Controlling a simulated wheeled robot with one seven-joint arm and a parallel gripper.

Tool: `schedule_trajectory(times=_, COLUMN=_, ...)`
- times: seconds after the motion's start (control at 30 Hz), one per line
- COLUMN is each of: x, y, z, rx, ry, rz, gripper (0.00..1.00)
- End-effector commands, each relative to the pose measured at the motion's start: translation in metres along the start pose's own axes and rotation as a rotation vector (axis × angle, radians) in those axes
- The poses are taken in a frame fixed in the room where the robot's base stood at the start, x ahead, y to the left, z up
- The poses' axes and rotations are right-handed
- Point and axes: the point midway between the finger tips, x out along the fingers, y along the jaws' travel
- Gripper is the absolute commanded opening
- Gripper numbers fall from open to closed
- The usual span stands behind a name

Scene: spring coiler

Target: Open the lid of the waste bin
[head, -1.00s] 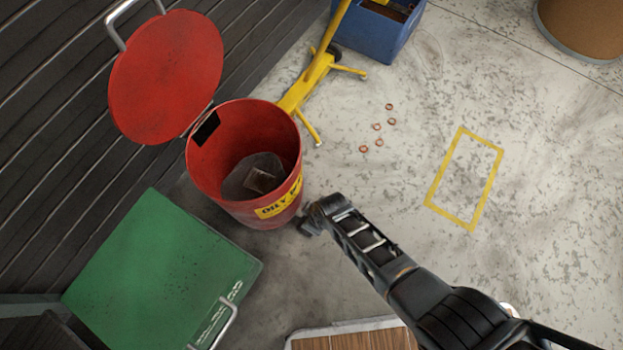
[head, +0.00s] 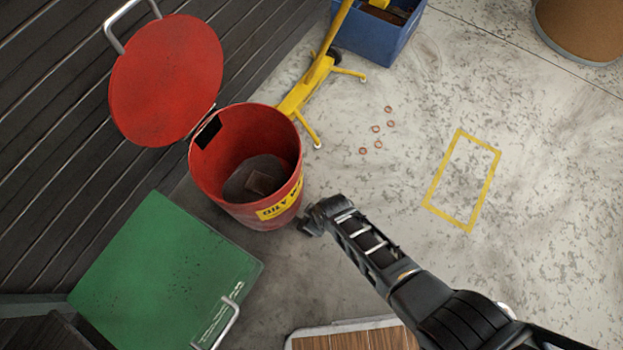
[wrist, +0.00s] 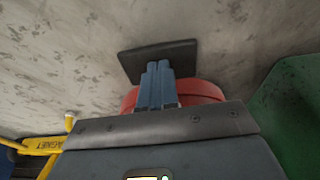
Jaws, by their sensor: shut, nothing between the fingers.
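The red waste bin (head: 284,172) stands on the floor left of the middle in the head view, with a yellow label on its side. Its round red lid (head: 165,80) is swung up and back at the hinge, towards the dark slatted wall. A small brownish block lies inside the bin. My gripper (head: 308,222) is just right of the bin, low beside its wall; I cannot tell whether it touches. In the wrist view my gripper's fingers (wrist: 157,85) are together and empty. A dark flat plate (wrist: 158,58) and part of the red bin (wrist: 200,91) show beyond them.
A green box (head: 160,270) with a metal handle stands at lower left. A yellow stand (head: 312,88) and a blue container (head: 375,35) are behind the bin. Several copper rings lie on the floor. A yellow taped rectangle (head: 429,208) marks clear floor at right.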

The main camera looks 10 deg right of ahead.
Motion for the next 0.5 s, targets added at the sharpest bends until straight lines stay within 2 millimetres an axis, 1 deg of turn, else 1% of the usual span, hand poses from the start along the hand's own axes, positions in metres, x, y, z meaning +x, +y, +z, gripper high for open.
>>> schedule_trajectory(times=0.03, x=-0.008, y=0.0, z=0.0, rx=0.001, ry=-0.001, rz=0.0, gripper=0.0)
schedule_trajectory(times=0.5, x=-0.041, y=0.0, z=0.002, rx=0.002, ry=0.0, rz=0.0, gripper=0.0)
